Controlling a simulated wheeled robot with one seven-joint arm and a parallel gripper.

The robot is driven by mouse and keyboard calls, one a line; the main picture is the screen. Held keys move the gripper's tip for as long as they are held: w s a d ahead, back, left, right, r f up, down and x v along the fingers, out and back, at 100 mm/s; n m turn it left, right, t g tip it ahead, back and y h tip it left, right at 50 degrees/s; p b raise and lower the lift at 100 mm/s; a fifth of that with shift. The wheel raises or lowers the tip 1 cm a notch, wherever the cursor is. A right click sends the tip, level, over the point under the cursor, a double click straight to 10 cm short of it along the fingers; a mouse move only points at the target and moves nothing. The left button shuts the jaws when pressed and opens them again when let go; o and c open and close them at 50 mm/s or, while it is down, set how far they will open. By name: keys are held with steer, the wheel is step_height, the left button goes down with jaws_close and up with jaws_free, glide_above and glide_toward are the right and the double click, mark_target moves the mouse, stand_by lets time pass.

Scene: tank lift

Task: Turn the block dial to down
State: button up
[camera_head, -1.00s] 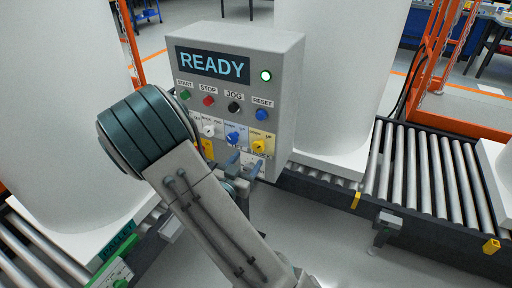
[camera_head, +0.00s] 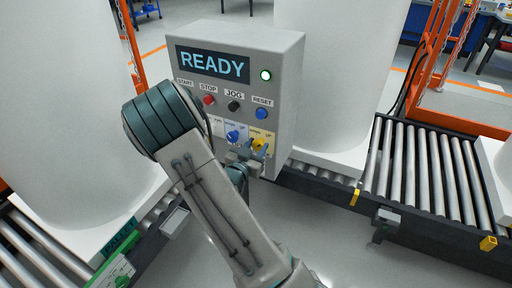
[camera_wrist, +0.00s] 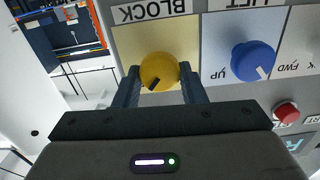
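The block dial is a yellow knob (camera_head: 258,144) at the right end of the lower row on the grey control panel, partly hidden by my gripper in the head view. In the wrist view, which is upside down, the yellow knob (camera_wrist: 160,68) sits under the BLOCK label. Its dark mark points to the lower left there, which is the UP side of the panel. My gripper (camera_wrist: 160,84) is open, with one finger on each side of the knob; I cannot tell whether they touch it. In the head view my gripper (camera_head: 255,156) is just below the knob.
The blue lift dial (camera_wrist: 254,62) is beside the yellow one. Above are the blue RESET (camera_head: 261,113), black JOG (camera_head: 234,106) and red STOP (camera_head: 209,100) buttons. The panel screen (camera_head: 212,64) reads READY. A roller conveyor (camera_head: 425,165) and large white tanks flank the panel.

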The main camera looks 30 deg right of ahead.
steer(key=shift+n, duration=0.3)
steer(key=n, duration=0.3)
steer(key=shift+n+p, duration=0.3)
steer(key=shift+p, duration=0.1)
steer(key=n+p, duration=0.1)
steer(key=n, duration=0.2)
steer(key=shift+w+a+n, duration=0.1)
steer(key=shift+n, duration=0.2)
steer(key=n+p, duration=0.2)
steer(key=n, duration=0.2)
steer(key=shift+f+n+p, duration=0.15)
steer(key=shift+n+p, duration=0.4)
steer(key=shift+n, duration=1.45)
steer(key=o, duration=1)
